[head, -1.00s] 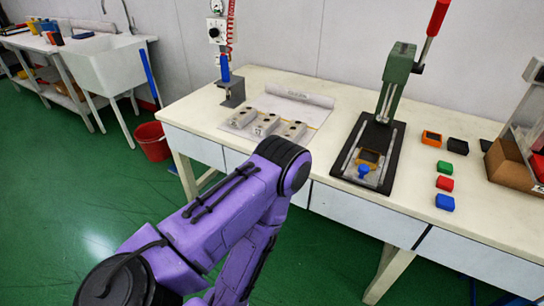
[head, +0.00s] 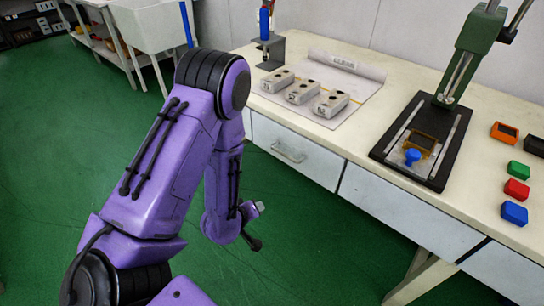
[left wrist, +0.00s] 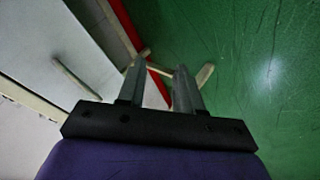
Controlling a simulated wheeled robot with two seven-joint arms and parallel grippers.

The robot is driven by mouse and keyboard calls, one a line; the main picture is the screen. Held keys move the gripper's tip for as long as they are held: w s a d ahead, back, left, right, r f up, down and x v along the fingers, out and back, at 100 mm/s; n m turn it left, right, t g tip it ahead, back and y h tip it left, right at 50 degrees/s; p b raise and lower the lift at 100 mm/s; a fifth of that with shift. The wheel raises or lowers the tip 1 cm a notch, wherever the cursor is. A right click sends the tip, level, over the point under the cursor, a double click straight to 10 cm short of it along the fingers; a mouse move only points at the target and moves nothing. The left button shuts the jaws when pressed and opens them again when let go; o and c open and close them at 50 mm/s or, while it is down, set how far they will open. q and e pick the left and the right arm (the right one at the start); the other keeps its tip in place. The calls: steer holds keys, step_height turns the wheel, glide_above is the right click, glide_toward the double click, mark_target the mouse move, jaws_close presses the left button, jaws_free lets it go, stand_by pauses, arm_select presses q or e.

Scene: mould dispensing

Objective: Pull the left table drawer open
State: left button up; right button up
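The left table drawer (head: 312,160) has a white front and a bar handle (head: 288,152). It looks closed, in line with the table front. My left gripper (head: 257,208) is low over the green floor, in front of and below this drawer and apart from it. In the left wrist view its two grey fingers (left wrist: 160,68) stand apart with nothing between them. There the drawer front (left wrist: 35,45) and its handle (left wrist: 76,78) are to the left of the fingers. My right gripper is out of view.
The cream table (head: 320,140) carries grey blocks (head: 302,91) on a sheet, a green lever press (head: 470,45) and coloured blocks (head: 516,188). More drawer fronts (head: 405,210) continue right. A white sink (head: 150,22) stands behind left. The floor (head: 300,250) before the drawers is clear.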

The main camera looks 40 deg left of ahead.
arm_select(q)
steer(key=w+a+r+n+t+h+b, duration=0.1)
steer(key=w+r+n+t+b, duration=0.1)
steer(key=w+b, duration=0.15)
steer(key=w+a+r+n+t+h+b, duration=0.1)
steer(key=w+a+n+t+b, duration=0.15)
steer(key=w, duration=0.25)
steer(key=t+h+b, duration=0.1)
steer(key=t+b, duration=0.1)
glide_toward(283, 155)
steer(key=shift+n, duration=0.35)
steer(key=b+x, duration=0.2)
steer(key=x, duration=0.8)
steer(key=shift+f, duration=0.15)
steer(key=shift+w, duration=0.35)
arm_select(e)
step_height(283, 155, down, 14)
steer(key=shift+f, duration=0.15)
arm_select(q)
steer(key=shift+c, duration=0.3)
jaws_close()
